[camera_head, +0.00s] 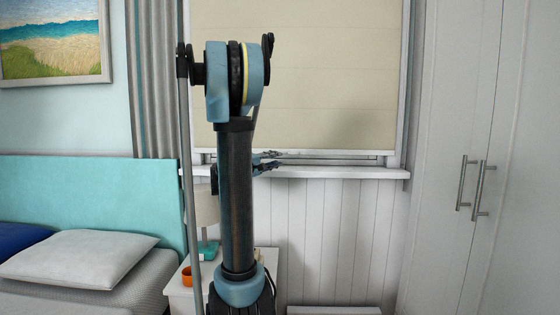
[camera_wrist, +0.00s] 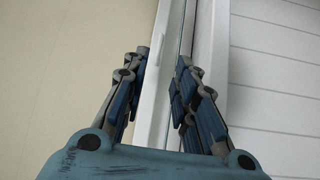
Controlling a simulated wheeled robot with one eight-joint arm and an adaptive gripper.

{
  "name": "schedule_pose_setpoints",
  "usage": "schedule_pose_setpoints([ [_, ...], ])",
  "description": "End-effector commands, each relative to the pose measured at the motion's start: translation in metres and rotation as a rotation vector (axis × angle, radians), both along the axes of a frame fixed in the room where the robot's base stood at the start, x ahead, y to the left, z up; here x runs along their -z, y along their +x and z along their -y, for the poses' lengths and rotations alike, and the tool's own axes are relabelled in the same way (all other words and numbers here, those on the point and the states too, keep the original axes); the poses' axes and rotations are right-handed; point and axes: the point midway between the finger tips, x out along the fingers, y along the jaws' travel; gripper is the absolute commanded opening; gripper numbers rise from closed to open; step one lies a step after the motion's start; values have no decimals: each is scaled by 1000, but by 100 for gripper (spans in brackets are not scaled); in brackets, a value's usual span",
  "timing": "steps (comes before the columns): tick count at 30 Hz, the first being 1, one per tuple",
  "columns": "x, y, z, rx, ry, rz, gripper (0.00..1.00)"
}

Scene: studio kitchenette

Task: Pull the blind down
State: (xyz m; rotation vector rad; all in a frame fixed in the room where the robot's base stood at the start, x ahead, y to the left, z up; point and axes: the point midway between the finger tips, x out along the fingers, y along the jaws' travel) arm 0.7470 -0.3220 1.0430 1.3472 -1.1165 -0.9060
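The beige blind (camera_head: 330,75) hangs over most of the window, its lower edge a little above the white sill (camera_head: 340,173). My gripper (camera_head: 266,162) is at the blind's lower edge in the head view, partly hidden by my arm. In the wrist view the blind (camera_wrist: 70,80) fills the left side, with a white strip that looks like its bottom rail (camera_wrist: 160,90) along its edge. My gripper (camera_wrist: 163,68) is open there, its two fingers apart with the strip seen between them. Whether either finger touches the rail cannot be told.
A nightstand (camera_head: 268,262) with a lamp (camera_head: 206,210) and an orange mug (camera_head: 187,276) stands below, beside the bed (camera_head: 85,290). A grey curtain (camera_head: 158,80) hangs left of the window. A tall white wardrobe (camera_head: 440,110) is at right.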

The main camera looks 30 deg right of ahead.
Motion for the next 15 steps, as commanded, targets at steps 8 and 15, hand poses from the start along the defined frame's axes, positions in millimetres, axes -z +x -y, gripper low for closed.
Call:
schedule_pose_setpoints([
  [8,3,-7,-27,-3,1,0,26],
  [15,3,-8,-32,-2,1,0,26],
])
